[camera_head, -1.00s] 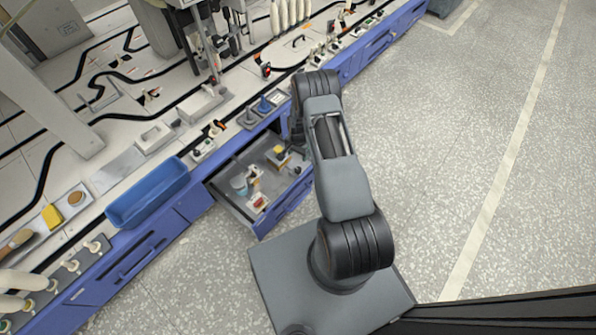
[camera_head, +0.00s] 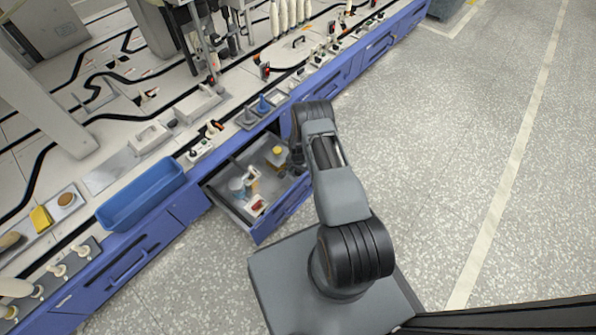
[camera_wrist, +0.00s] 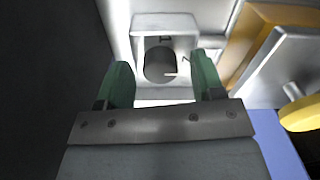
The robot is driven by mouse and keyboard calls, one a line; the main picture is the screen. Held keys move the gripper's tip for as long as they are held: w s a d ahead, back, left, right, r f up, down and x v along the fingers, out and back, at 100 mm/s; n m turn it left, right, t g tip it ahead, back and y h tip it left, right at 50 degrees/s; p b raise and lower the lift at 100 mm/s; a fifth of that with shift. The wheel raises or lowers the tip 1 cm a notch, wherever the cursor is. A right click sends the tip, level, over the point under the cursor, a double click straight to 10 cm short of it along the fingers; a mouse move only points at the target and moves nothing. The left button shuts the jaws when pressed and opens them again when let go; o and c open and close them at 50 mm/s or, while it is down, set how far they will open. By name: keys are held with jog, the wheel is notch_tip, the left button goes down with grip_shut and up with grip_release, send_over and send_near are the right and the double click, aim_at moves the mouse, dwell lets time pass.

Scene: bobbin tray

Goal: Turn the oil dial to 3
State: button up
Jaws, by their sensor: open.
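The wrist view shows a dark round dial (camera_wrist: 160,64) set in a pale grey block. A small dark mark is on the block above the dial and a thin light line shows at the dial's right side. I take it for the oil dial, but no number can be read clearly. My gripper (camera_wrist: 163,76) is open, its two green fingers apart to the left and right of the dial in the picture. Contact cannot be told. In the head view my arm hides the dial and most of the gripper, at the right end of the open drawer (camera_head: 222,203).
An orange-brown part (camera_wrist: 262,35) and a yellow thing (camera_wrist: 300,112) lie close to the right of my gripper. The drawer holds several small items. A blue bin (camera_head: 140,196) stands on the counter to the left. The floor on the right is clear.

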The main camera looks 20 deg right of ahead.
jog(key=c, duration=0.9)
jog(key=shift+m, duration=0.4)
jog(key=m+b, duration=0.2)
jog(key=shift+m, duration=0.4)
jog(key=m+b, duration=0.1)
jog(key=m, duration=0.3)
jog(key=shift+m, duration=0.3)
jog(key=m+b, duration=0.1)
jog(key=m, duration=0.3)
jog(key=shift+b, duration=0.3)
jog(key=shift+m+b, duration=0.3)
jog(key=shift+m, duration=1.5)
